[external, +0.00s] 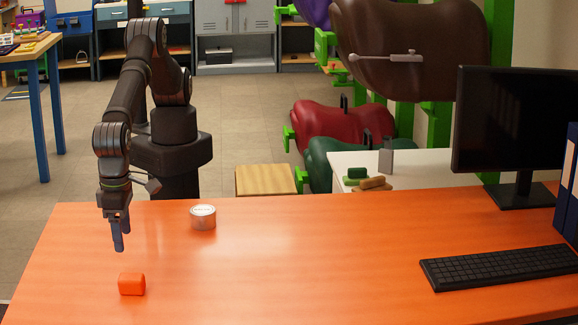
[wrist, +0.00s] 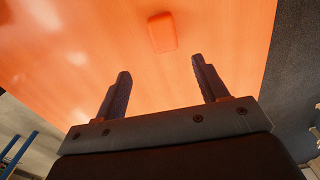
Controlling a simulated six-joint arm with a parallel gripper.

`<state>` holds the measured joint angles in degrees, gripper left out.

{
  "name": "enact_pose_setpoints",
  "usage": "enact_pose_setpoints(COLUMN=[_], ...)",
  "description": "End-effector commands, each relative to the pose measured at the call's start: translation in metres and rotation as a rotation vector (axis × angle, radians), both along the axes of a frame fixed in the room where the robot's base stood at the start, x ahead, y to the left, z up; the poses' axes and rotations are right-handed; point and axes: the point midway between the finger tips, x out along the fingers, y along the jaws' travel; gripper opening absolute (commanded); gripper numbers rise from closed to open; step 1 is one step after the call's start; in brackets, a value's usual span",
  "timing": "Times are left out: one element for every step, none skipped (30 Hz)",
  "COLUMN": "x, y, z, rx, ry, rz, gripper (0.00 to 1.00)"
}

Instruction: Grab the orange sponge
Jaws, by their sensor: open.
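The orange sponge (external: 132,284) is a small block lying on the orange table (external: 330,260), near its front left. In the wrist view the sponge (wrist: 162,33) lies ahead of the fingertips, roughly midway between them but beyond their ends. My gripper (external: 119,240) points down above the table, behind the sponge in the external view and apart from it. In the wrist view my gripper (wrist: 160,80) has its two fingers wide apart with nothing between them.
A round white-and-pink tin (external: 203,217) stands on the table right of my gripper. A black keyboard (external: 498,267) and a monitor (external: 515,130) are at the right. The table between the tin and the keyboard is clear.

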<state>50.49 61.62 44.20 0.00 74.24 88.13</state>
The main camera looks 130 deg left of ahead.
Motion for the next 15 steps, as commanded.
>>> enact_pose_setpoints(x=[0.000,0.000,0.000,0.000,0.000,0.000,0.001,0.001,0.001,0.001,0.001,0.001,0.001,0.001,0.002], y=[0.000,0.001,0.001,0.000,0.000,0.000,0.000,0.000,0.000,0.000,0.000,0.000,0.000,0.000,0.000], z=[-0.013,-0.019,-0.028,-0.034,-0.039,-0.046,-0.051,-0.055,-0.059,-0.061,-0.063,-0.065,-0.066,-0.067,-0.069], rx=[0.002,0.002,0.002,0.002,0.002,0.002,0.001,0.001,0.001,0.000,0.000,-0.001,-0.001,-0.001,-0.001], ry=[0.002,0.002,0.002,0.001,0.001,0.001,0.001,0.001,0.001,0.000,0.000,-0.001,-0.001,-0.001,-0.001], rz=[0.000,0.000,0.000,0.000,0.000,0.000,0.000,0.000,0.000,0.000,0.000,0.000,0.000,0.001,0.001], gripper=[0.66,0.66,0.66,0.66,0.66,0.66,0.66,0.66,0.66,0.66,0.66,0.66,0.66,0.66,0.66])
